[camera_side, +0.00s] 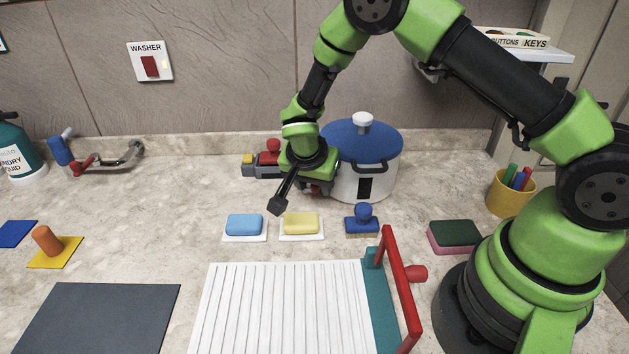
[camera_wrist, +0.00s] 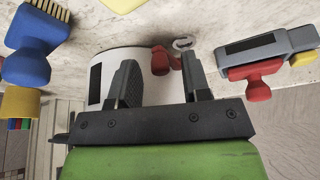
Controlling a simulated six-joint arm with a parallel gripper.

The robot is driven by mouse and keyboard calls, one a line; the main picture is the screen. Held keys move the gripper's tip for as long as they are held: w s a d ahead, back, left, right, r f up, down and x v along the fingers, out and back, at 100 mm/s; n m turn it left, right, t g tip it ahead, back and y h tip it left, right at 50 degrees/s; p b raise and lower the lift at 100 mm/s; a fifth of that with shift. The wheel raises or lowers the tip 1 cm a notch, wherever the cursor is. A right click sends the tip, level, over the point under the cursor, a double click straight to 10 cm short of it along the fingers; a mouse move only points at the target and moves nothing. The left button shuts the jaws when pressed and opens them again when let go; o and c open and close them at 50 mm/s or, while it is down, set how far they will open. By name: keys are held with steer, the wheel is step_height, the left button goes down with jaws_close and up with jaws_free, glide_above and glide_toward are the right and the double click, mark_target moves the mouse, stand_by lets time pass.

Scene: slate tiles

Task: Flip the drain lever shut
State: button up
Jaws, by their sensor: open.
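A white pot (camera_side: 386,180) with a blue lid stands at the back of the counter. In the wrist view its white wall (camera_wrist: 140,62) fills the middle. A small red lever (camera_wrist: 160,61), which looks like the drain lever, is at the pot's side by a pale ring-like spout (camera_wrist: 183,44). My gripper (camera_wrist: 160,80) is open, with the red lever between its two dark fingers in that view. I cannot tell whether they touch it. In the side view my gripper (camera_side: 316,186) is at the pot's left side, and the arm hides most of the lever.
A grey fixture with a red knob (camera_side: 270,147) stands left of my gripper. In front are a blue sponge (camera_side: 244,224), a yellow sponge (camera_side: 301,222) and a blue-handled brush (camera_side: 363,216). A ribbed white board (camera_side: 285,310) with a red handle lies nearer.

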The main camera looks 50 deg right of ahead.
steer(key=v, duration=1)
steer(key=s+d+r+n+t+y, duration=0.1)
steer(key=s+r+n, duration=0.1)
steer(key=s+r, duration=0.3)
steer(key=s+r+n+y, duration=0.1)
steer(key=s+r+y, duration=0.15)
steer(key=r, duration=0.45)
steer(key=s+r+n+t+y, duration=0.1)
steer(key=s+r+n+t, duration=0.1)
steer(key=s, duration=0.4)
steer(key=s+a+r+n+t+y, duration=0.1)
steer(key=s+r+n+t, duration=0.1)
steer(key=s+r+n, duration=0.2)
steer(key=s, duration=0.3)
steer(key=shift+a+y, duration=0.25)
steer(key=shift+y, duration=0.1)
steer(key=shift+s, duration=0.1)
